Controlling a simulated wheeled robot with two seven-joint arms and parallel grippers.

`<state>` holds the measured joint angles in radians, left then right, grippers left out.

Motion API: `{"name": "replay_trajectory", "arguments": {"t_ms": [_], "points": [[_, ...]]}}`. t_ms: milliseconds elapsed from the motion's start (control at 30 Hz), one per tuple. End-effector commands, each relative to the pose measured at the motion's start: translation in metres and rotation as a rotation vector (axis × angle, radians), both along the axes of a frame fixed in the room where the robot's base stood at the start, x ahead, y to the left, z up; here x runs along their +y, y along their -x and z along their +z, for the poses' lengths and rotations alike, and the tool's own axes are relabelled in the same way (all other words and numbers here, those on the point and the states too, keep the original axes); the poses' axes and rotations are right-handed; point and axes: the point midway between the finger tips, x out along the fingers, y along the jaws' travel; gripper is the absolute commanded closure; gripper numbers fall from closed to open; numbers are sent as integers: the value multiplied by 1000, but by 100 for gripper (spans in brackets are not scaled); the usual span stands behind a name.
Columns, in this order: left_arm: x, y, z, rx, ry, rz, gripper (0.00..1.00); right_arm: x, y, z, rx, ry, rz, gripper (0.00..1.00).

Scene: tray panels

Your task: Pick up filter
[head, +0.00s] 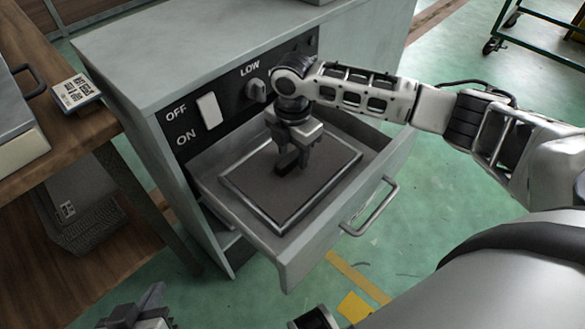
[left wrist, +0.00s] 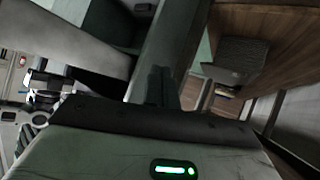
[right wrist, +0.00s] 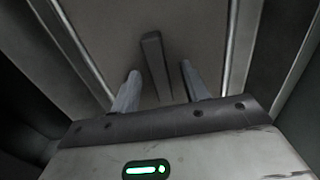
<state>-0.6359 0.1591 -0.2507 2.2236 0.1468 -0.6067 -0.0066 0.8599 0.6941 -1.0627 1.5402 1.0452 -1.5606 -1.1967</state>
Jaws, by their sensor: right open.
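The filter is a flat grey panel with a metal frame (head: 245,189), lying in the open drawer. A dark bar handle (right wrist: 154,60) stands on its middle. My right gripper (head: 292,168) points down over the filter at the handle. In the right wrist view its two fingers (right wrist: 158,88) are apart on either side of the handle, with gaps showing; whether the handle is fully between the tips is hard to tell. My left gripper (head: 135,312) is at the bottom left of the head view, away from the drawer. Its fingers (left wrist: 161,88) are together and empty.
The drawer (head: 300,262) has raised walls around the filter and a front handle (head: 370,207). The cabinet (head: 180,60) above has a switch (head: 209,113) and a knob (head: 257,90). A wooden bench (head: 75,140) stands left. Green floor is clear in front.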

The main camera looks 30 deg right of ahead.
Motion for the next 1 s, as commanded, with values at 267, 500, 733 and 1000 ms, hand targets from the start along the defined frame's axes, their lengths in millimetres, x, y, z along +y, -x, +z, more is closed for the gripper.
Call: {"name": "replay_trajectory", "arguments": {"t_ms": [267, 500, 733, 1000], "points": [[-1, -2, 2, -5, 2, -3, 100, 0, 0, 0, -1, 0, 1, 74], [-1, -2, 4, -10, 3, -2, 100, 0, -1, 1, -3, -1, 0, 100], [-2, -2, 7, -12, 7, 2, 100, 0, -1, 7, -4, -1, 0, 100], [2, -1, 31, -49, 5, 19, 100, 1, -1, 58, -6, -2, 1, 100]]}}
